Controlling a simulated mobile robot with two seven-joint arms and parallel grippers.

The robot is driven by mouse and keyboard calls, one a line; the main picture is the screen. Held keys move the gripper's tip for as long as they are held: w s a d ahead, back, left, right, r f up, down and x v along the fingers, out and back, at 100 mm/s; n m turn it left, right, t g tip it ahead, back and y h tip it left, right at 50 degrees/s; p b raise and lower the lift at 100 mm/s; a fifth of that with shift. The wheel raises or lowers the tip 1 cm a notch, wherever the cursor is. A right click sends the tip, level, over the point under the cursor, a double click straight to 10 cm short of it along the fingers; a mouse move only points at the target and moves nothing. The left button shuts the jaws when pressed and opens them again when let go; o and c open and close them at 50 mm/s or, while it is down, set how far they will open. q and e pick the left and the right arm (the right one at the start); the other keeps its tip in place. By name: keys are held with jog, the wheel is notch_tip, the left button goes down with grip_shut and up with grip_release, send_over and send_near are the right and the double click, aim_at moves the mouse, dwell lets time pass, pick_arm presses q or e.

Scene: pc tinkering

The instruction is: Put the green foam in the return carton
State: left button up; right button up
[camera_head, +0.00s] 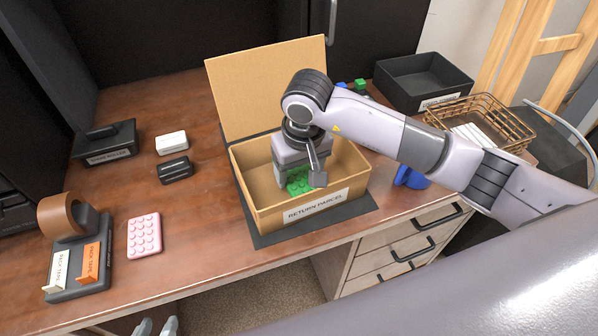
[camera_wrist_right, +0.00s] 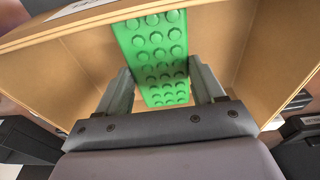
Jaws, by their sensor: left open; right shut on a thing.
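The return carton (camera_head: 262,209) is an open cardboard box with its lid raised, labelled "RETURN PARCEL", on the table. The green foam (camera_head: 299,181) is a studded block inside the carton's walls. In the right wrist view, the green foam (camera_wrist_right: 155,50) sits between the two fingers of my right gripper (camera_wrist_right: 163,88), which is shut on it. In the head view, my right gripper reaches down into the carton and partly hides the foam. Whether the foam touches the carton floor cannot be told. My left gripper (camera_head: 156,327) shows only its open fingertips at the lower left edge, away from the carton.
A pink studded foam block (camera_head: 144,236) and a tape dispenser (camera_head: 79,259) lie at the left. A black bin (camera_head: 421,82) and a wire basket (camera_head: 480,119) are at the right.

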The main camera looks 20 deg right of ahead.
aim_at(303, 183)
jog(key=shift+f, duration=0.6)
jog(key=shift+f, duration=0.2)
jog(key=o, duration=1)
jog(key=shift+r, duration=0.1)
notch_tip(303, 183, up, 12)
jog(key=s, duration=0.1)
jog(key=shift+s, duration=0.4)
jog(key=shift+d, duration=0.1)
